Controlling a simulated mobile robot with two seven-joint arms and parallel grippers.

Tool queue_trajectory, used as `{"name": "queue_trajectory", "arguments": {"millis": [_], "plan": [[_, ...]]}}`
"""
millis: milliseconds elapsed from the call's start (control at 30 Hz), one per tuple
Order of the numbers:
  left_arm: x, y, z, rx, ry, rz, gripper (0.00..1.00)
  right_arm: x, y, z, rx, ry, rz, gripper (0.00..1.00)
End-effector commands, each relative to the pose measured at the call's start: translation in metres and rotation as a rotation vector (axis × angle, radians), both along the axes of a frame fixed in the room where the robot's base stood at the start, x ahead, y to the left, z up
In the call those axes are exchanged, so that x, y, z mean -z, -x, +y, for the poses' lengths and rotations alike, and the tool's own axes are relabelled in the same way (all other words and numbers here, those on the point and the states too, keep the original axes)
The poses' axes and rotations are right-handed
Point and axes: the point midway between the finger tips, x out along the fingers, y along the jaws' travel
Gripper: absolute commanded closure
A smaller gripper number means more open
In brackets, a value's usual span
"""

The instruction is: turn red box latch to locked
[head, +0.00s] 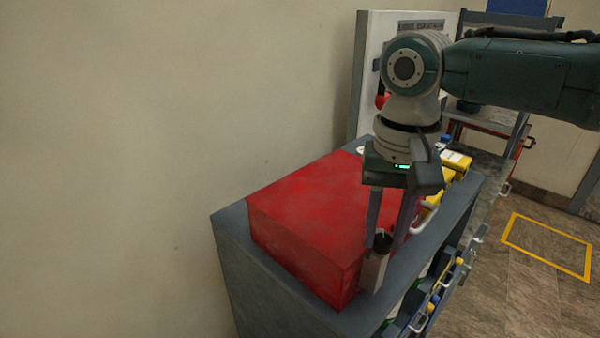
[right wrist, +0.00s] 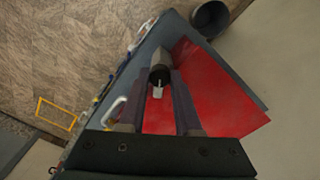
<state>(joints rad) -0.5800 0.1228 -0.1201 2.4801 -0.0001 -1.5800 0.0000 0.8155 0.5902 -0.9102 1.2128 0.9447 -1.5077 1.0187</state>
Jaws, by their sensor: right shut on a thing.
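The red box (head: 305,210) sits on the corner of a grey cabinet top; its red surface also fills the middle of the right wrist view (right wrist: 210,90). My right gripper (head: 378,252) reaches down from above at the box's right front side. Its fingers are shut on a small dark round latch knob (head: 383,242), which also shows between the fingertips in the right wrist view (right wrist: 160,75). A pale pin (right wrist: 157,92) sticks out of the knob. The fingers hide part of the latch, and I cannot tell its turn position. My left gripper is not in view.
The grey cabinet (head: 245,250) has drawers with pale handles on its right. Yellow items (head: 456,163) stand behind my right gripper. A white panel (head: 372,65) stands at the back by the wall. The floor with a yellow outline (head: 546,245) is clear. A dark bin (right wrist: 210,18) shows in the right wrist view.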

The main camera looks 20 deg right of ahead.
Motion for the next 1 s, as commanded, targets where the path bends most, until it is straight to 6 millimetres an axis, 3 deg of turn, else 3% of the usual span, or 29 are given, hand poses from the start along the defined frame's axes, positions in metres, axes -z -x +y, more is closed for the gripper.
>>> {"name": "queue_trajectory", "arguments": {"millis": [400, 1000], "plan": [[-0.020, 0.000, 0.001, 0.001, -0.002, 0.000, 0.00, -0.002, 0.001, 0.001, -0.396, -0.003, 0.005, 1.00], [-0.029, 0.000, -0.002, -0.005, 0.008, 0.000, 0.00, -0.001, 0.001, 0.001, -0.877, -0.004, 0.002, 1.00]]}}
